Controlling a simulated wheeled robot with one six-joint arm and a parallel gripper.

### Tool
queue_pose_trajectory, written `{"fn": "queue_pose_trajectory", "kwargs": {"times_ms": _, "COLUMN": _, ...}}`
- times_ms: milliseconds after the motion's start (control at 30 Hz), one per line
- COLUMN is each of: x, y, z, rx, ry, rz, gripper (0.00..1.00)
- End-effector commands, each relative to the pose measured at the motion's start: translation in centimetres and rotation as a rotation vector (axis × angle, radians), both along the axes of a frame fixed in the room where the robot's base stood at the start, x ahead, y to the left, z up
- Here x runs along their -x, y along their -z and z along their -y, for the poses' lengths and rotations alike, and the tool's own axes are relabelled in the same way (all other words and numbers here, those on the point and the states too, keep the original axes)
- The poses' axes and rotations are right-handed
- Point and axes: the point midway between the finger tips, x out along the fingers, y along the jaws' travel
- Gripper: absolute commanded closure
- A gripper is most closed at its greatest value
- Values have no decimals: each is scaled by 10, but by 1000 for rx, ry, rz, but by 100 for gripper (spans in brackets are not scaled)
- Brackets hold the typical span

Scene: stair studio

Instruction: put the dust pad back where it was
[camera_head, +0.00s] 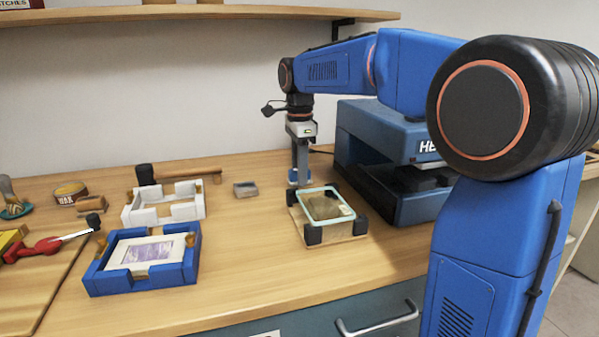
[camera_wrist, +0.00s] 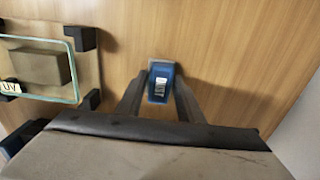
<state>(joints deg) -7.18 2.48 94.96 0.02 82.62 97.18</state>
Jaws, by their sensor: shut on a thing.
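My gripper (camera_wrist: 158,90) points down and is shut on a small blue block with a white label and a greyish edge, which looks to be the dust pad (camera_wrist: 159,82). In the head view my gripper (camera_head: 300,170) and the blue pad (camera_head: 293,175) are at the back of the worktop, just behind a glass-topped wooden board with black corner blocks (camera_head: 311,235). The pad is low over the wood; I cannot tell whether it touches it. In the wrist view the board's glass (camera_wrist: 75,80) lies to the left, apart from the pad.
A blue press-like machine (camera_head: 375,150) stands close on the right. A small grey block (camera_head: 245,189), a white frame (camera_head: 133,212), a blue frame holding a print (camera_head: 190,272) and a mallet (camera_head: 190,174) lie to the left. A shelf (camera_head: 200,12) hangs above. Bare wood surrounds the pad.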

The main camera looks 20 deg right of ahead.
Motion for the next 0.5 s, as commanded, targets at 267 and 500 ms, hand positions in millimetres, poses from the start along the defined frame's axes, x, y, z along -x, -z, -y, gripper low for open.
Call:
{"fn": "queue_pose_trajectory", "kwargs": {"times_ms": 267, "x": 0, "y": 2, "z": 0, "rx": 0, "ry": 0, "rz": 1, "gripper": 87}}
{"fn": "queue_pose_trajectory", "kwargs": {"times_ms": 500, "x": 0, "y": 5, "z": 0, "rx": 0, "ry": 0, "rz": 1, "gripper": 48}}
